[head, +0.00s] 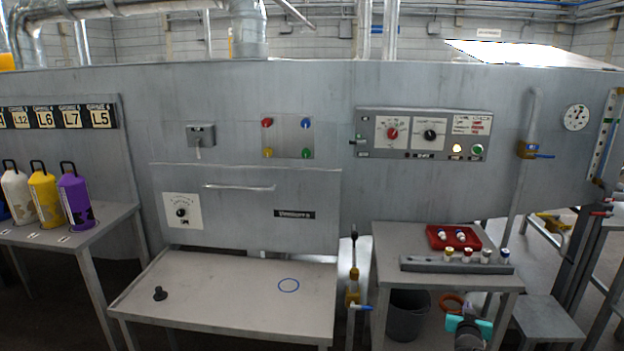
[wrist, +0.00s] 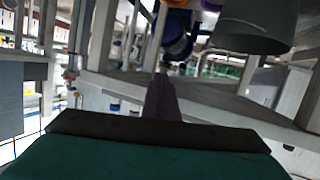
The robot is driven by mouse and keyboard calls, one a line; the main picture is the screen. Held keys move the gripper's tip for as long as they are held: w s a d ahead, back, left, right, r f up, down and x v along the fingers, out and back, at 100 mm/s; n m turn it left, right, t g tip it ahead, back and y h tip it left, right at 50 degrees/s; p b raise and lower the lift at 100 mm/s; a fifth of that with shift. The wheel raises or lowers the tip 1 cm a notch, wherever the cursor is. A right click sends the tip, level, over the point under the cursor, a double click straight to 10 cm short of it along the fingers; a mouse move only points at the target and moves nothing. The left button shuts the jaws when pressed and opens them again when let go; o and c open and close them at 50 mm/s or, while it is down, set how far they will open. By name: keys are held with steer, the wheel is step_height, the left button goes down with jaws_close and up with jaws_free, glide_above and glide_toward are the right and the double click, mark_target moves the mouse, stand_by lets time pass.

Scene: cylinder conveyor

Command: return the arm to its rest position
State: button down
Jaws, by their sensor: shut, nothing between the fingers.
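My gripper (head: 469,323) shows at the bottom right of the head view, teal and dark, low in front of the small right-hand table (head: 392,238). In the wrist view its dark fingers (wrist: 162,97) are together, with nothing between them. The teal body fills the bottom of that view. Most of my arm is out of view, so its full pose cannot be told.
A grey bucket (head: 408,316) stands under the right table; a bucket also hangs into the wrist view (wrist: 255,25). A red tray (head: 433,243) and a rack (head: 410,264) of small vials are on the table. A lever valve (head: 353,290) stands left of it.

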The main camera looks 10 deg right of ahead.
steer(key=s+a+f+n+g+y, duration=0.25)
steer(key=s+a+f+g, duration=0.2)
steer(key=a+f, duration=1)
steer(key=s+a+f+n+g+y, duration=0.1)
steer(key=s+a+f+g+y, duration=0.3)
steer(key=a+f, duration=1.05)
steer(key=s+a+f+n+g+y, duration=0.1)
steer(key=s+a+g, duration=0.1)
steer(key=s+a, duration=0.5)
steer(key=s+a+f+n+g, duration=0.1)
steer(key=s+a+f+g, duration=0.1)
steer(key=s+a, duration=0.5)
steer(key=s+a+f+n+g+y, duration=0.1)
steer(key=s+a+g, duration=0.3)
steer(key=s, duration=1.1)
steer(key=a+f, duration=0.1)
steer(key=a, duration=0.2)
steer(key=shift+a+f+y, duration=0.25)
steer(key=shift+a+y, duration=0.1)
